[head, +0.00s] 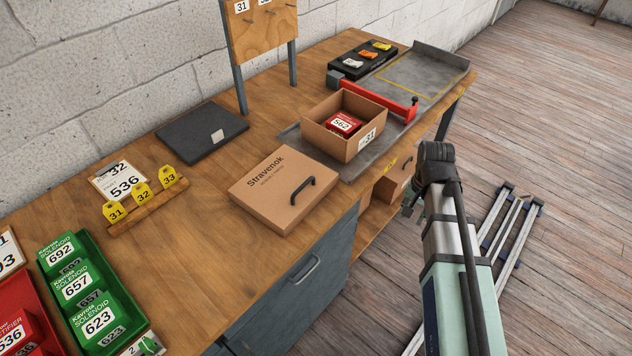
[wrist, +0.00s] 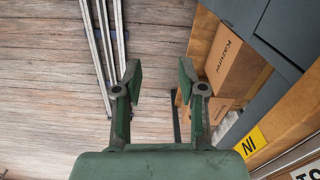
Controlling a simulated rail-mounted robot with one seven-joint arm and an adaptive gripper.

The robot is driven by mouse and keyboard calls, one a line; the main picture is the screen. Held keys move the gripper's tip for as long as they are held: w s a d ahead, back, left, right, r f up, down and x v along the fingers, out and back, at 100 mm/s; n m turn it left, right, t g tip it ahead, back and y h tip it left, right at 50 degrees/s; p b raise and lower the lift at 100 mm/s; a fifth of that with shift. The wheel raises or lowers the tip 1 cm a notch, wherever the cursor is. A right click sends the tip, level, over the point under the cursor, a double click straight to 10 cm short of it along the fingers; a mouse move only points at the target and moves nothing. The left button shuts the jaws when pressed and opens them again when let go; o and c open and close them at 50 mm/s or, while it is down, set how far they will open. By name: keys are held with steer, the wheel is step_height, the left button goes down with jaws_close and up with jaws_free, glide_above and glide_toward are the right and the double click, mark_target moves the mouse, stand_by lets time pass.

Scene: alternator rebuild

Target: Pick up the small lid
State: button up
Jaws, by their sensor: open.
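A flat brown cardboard lid (head: 262,190) marked "Stravenok", with a dark arched handle (head: 303,188), lies on the wooden bench near its front edge. It is the one lid-like piece I can make out. My gripper (wrist: 160,80) is open and empty in the wrist view, with only floor between its fingers. In the head view it is off the bench's front edge, to the right of the lid, mostly hidden by my arm. The lid does not show in the wrist view.
An open cardboard box (head: 345,142) marked 31, holding a red 562 box (head: 343,123), stands behind the lid on a grey plate. A wooden rest with yellow tags (head: 142,193) and green solenoid boxes (head: 78,287) are to the left. Metal rails (head: 508,235) lie on the floor.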

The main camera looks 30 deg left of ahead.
steer(key=s+a+r, duration=0.3)
steer(key=a+r, duration=1)
steer(key=a, duration=0.2)
step_height(320, 180, up, 14)
glide_above(303, 184)
steer(key=shift+m, duration=0.3)
steer(key=f, duration=0.4)
steer(key=f+p, duration=0.1)
steer(key=f, duration=0.2)
steer(key=f+p, duration=0.1)
steer(key=f, duration=0.3)
steer(key=shift+w+f, duration=0.25)
steer(key=shift+f, duration=0.1)
steer(key=shift+s+f+p, duration=0.15)
steer(key=shift+f+p, duration=0.3)
steer(key=shift+f, duration=0.5)
steer(key=shift+s+f+p, duration=0.15)
steer(key=shift+f+p, duration=0.3)
steer(key=shift+f, duration=1.25)
jaws_close()
